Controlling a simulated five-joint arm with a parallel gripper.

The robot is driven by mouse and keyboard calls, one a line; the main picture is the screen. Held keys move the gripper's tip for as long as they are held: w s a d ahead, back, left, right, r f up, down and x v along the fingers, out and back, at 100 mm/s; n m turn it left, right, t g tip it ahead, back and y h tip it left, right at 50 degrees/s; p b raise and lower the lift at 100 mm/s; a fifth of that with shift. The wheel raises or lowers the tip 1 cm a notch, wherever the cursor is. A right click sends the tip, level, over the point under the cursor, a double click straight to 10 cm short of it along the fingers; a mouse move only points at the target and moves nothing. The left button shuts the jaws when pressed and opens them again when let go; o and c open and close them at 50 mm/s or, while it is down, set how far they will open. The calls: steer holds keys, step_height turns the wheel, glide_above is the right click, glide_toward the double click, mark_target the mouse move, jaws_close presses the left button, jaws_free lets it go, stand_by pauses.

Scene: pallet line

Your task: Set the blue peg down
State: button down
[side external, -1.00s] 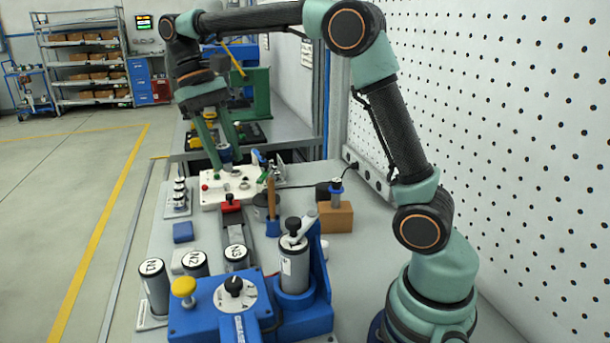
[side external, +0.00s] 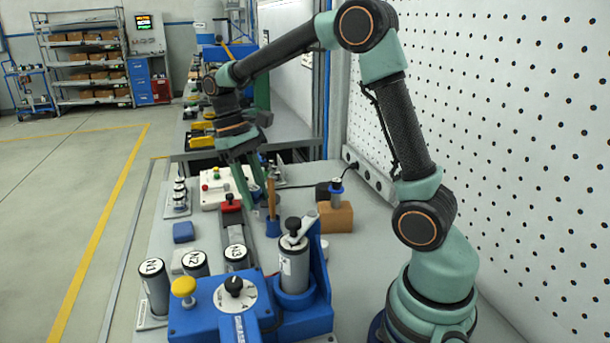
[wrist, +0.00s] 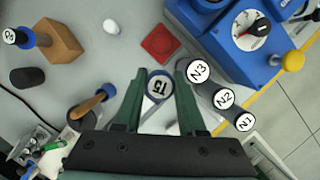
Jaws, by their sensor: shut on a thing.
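The blue peg (wrist: 158,86) is between the fingers of my gripper (wrist: 159,74) in the wrist view. Its round end face has a light label and a blue-grey rim. My gripper is shut on it. In the side view my gripper (side external: 258,192) points down over the middle of the bench, left of the wooden-handled tool (side external: 271,192). The fingers mostly hide the peg there, and I cannot tell whether it touches anything below.
A red block (wrist: 159,44) lies just beyond the fingertips. Labelled cylinders (side external: 236,258) and a blue fixture (side external: 205,320) stand nearer the side camera. A brown block (side external: 335,217) carries another blue-collared peg (side external: 337,190).

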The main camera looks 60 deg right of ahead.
step_height(320, 180, down, 18)
steer(key=shift+r, duration=0.1)
stand_by(0.4)
steer(key=c, duration=0.5)
jaws_free()
steer(key=shift+f, duration=0.2)
